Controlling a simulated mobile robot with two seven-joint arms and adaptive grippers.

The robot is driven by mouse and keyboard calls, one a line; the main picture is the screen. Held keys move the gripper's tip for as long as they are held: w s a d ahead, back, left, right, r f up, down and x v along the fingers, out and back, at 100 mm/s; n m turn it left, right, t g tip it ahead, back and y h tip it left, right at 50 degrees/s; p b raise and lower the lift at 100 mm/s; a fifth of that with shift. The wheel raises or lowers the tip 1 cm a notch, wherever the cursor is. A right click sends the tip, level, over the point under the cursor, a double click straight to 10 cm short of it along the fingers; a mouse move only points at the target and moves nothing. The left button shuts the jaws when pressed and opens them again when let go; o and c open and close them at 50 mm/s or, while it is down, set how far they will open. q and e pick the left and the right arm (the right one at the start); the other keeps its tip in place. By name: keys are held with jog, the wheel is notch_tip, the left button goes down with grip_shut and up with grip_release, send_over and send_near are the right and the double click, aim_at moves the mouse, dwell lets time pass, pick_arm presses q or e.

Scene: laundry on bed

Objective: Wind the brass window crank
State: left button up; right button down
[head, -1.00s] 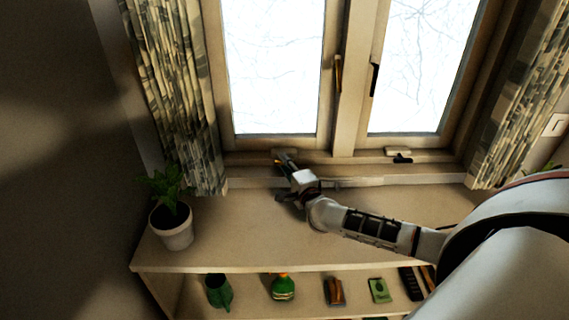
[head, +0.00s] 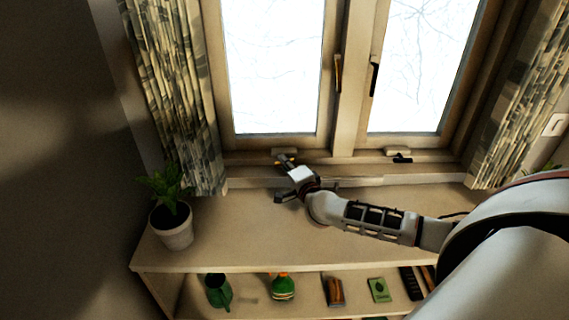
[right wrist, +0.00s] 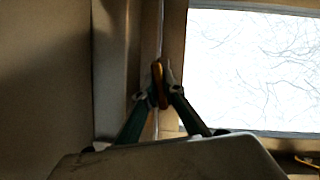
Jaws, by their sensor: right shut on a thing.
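The brass window crank (right wrist: 158,84) shows in the right wrist view as a small golden piece between my fingertips. My right gripper (right wrist: 161,92) is shut on it, one finger on each side. In the head view, my right gripper (head: 281,177) is at the sill below the left window pane. There the crank is mostly hidden by the gripper, and only a small yellowish bit shows near the fingertips. My left gripper is in neither view.
A brass handle (head: 338,74) and a dark handle (head: 375,79) are on the window frames. A dark crank (head: 402,159) sits under the right pane. A potted plant (head: 174,226) stands at the left of the shelf top (head: 240,232). Patterned curtains (head: 172,90) flank the window.

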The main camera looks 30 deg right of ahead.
jog(key=n+g, duration=0.1)
jog(key=n, duration=0.2)
jog(key=shift+n+g, duration=0.4)
jog(key=n+g+h, duration=0.1)
jog(key=n, duration=0.1)
jog(key=shift+n, duration=0.3)
jog(key=n+g+h, duration=0.1)
jog(key=n+h, duration=0.1)
jog(key=n, duration=0.1)
jog(key=shift+a+g, duration=0.1)
jog(key=shift+g, duration=0.3)
jog(key=n+g+h, duration=0.1)
jog(key=n, duration=0.1)
jog(key=shift+f+n, duration=0.1)
jog(key=shift+n, duration=0.2)
jog(key=n+g+h, duration=0.1)
jog(key=n+h, duration=0.1)
jog(key=n, duration=0.1)
jog(key=shift+h, duration=0.3)
jog(key=n+h, duration=0.1)
jog(key=n, duration=0.2)
jog(key=shift+h, duration=0.4)
jog(key=shift+w+r+n+h, duration=0.1)
jog(key=shift+r+n+h, duration=0.2)
jog(key=shift+n+h, duration=0.7)
jog(key=shift+f+n+h, duration=0.1)
jog(key=shift+n+h, duration=0.4)
jog(key=shift+n, duration=1.8)
